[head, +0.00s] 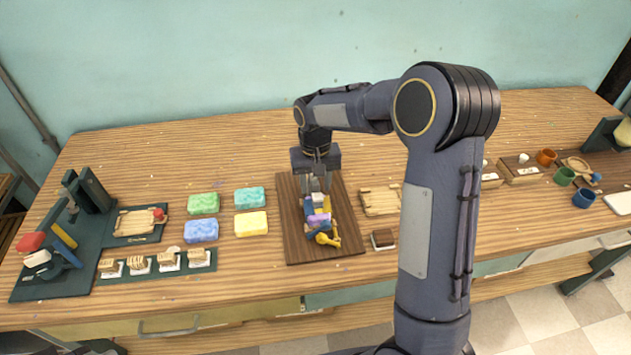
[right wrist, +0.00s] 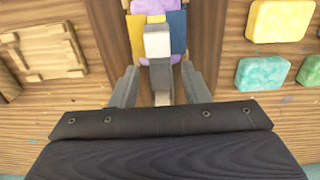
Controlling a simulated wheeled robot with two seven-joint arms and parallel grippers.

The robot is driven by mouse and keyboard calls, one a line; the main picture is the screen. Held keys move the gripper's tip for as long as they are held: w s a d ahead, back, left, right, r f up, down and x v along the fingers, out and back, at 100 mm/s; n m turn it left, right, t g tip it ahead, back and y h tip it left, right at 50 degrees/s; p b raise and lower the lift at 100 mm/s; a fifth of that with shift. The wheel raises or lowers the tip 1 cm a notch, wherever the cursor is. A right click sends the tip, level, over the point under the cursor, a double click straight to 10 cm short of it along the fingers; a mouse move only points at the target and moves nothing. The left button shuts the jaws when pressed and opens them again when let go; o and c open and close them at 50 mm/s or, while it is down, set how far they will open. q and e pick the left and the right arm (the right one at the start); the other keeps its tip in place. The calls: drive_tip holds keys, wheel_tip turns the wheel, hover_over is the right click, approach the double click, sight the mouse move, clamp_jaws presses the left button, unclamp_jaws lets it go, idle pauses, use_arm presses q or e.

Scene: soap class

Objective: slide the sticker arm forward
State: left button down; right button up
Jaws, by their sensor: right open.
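The sticker arm seems to be part of the small blue, yellow and purple device (head: 319,219) on the dark brown board (head: 292,235) in the middle of the table. In the right wrist view a grey upright piece with a pale top (right wrist: 158,45) stands in front of the device's yellow, blue and purple parts. My right gripper (head: 316,188) points down over the far part of the board. Its two fingers (right wrist: 158,88) are open, one on each side of the grey piece. I cannot tell whether they touch it. My left gripper is not in view.
Several coloured soaps (head: 202,204) lie left of the board. A wooden tray (head: 380,200) and a small dark block (head: 383,239) lie to its right. A green stand (head: 92,190) is at the far left; cups (head: 584,197) are at the far right. The table behind the board looks clear.

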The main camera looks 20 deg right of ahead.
sight(316, 184)
drive_tip(key=shift+r, duration=0.1)
wheel_tip(316, 184, up, 7)
drive_tip(key=shift+r, duration=0.3)
idle(0.4)
drive_tip(key=shift+s+d+r, duration=0.1)
drive_tip(key=shift+s+r, duration=0.15)
drive_tip(key=s+r+t+y, duration=0.2)
drive_tip(key=s+r, duration=0.1)
drive_tip(key=s, duration=0.5)
drive_tip(key=s+r+t+y, duration=0.1)
drive_tip(key=s+r, duration=0.1)
drive_tip(key=s, duration=0.6)
drive_tip(key=s+a+f+t, duration=0.1)
drive_tip(key=s+a, duration=0.1)
drive_tip(key=s, duration=0.3)
drive_tip(key=s+a+f+n+t, duration=0.1)
drive_tip(key=s+a+f, duration=0.1)
drive_tip(key=s, duration=0.3)
drive_tip(key=shift+s+f+t+y, duration=0.15)
drive_tip(key=shift+s+t+y, duration=0.15)
drive_tip(key=shift+s+y, duration=0.1)
